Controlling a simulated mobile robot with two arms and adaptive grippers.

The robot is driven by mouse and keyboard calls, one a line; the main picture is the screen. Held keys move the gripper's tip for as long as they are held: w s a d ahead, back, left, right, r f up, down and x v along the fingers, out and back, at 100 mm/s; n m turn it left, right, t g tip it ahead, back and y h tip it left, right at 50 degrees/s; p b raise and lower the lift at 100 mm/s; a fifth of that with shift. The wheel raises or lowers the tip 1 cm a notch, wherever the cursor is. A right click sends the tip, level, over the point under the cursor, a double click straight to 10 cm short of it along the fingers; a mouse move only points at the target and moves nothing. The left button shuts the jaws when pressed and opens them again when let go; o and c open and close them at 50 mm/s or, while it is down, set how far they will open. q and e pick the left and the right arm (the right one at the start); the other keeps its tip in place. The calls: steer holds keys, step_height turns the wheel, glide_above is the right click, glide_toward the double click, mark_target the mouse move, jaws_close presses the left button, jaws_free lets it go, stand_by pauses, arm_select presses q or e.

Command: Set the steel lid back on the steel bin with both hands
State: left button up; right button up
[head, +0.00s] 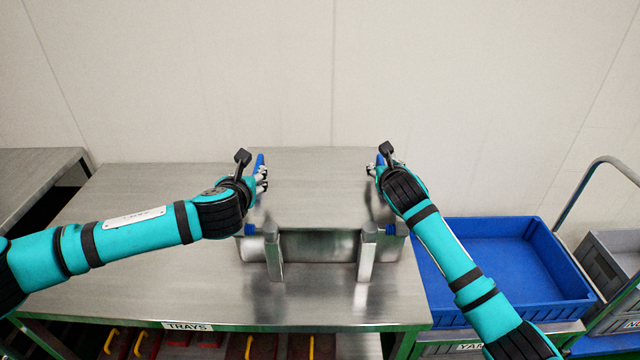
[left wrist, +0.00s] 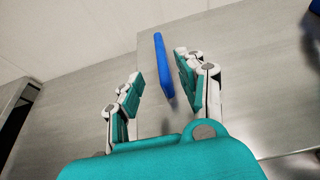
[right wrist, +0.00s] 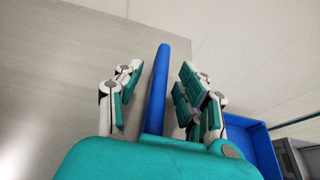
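The steel lid (head: 318,190) is a flat grey plate with a blue handle on its left edge (head: 259,164) and another on its right edge (head: 380,160). It lies over the steel bin (head: 318,247) on the table; I cannot tell whether it is fully seated. My left gripper (head: 262,176) is open at the left handle, which stands between its fingers in the left wrist view (left wrist: 163,65), closer to the right finger. My right gripper (head: 376,168) is open, with the right handle between its fingers in the right wrist view (right wrist: 157,85). Gaps show around both handles.
The steel table (head: 130,270) has bare room left of the bin. A blue crate (head: 500,225) stands right of the table, and a grey bin (head: 612,262) with a curved rail is farther right. A pale wall rises behind. Trays with coloured handles sit under the table.

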arm_select(q)
steer(key=shift+v, duration=1.1)
steer(key=shift+s+r, duration=0.1)
steer(key=shift+s, duration=0.15)
arm_select(e)
steer(key=shift+s+r, duration=0.15)
steer(key=shift+s, duration=0.1)
steer(key=v, duration=1.1)
steer(key=shift+s+r, duration=0.1)
steer(key=shift+s, duration=0.1)
